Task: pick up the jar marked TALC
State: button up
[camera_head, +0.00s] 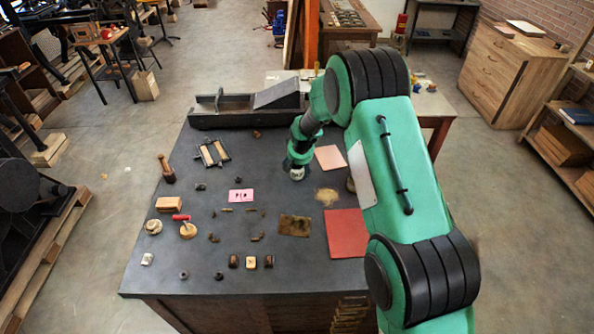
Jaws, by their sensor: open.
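My gripper (297,171) is at the end of my green arm, low over the back middle of the dark table (200,283). It is open; its fingers are small and hard to make out. A small pale shape shows at its tip, and I cannot tell whether it is part of the gripper or a thing beneath it. I cannot tell which thing is the TALC jar.
A long grey press bed (225,115) lies along the back edge. A pink card (241,196), a brown plate (294,225), a red sheet (345,232), a wooden block (170,204) and a red-handled roller (187,229) lie about. My arm covers the table's right side.

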aim_at(297, 170)
jog(key=shift+x, duration=1.8)
jog(key=c, duration=1.3)
jog(key=shift+r, duration=0.15)
jog(key=shift+r, duration=0.85)
jog(key=shift+v, duration=0.9)
jog(key=s+d, duration=0.1)
jog(key=s, duration=0.4)
jog(key=s+d+r, duration=0.1)
jog(key=s, duration=0.9)
jog(key=shift+d+r+b, duration=0.25)
jog(key=shift+d+b, duration=0.15)
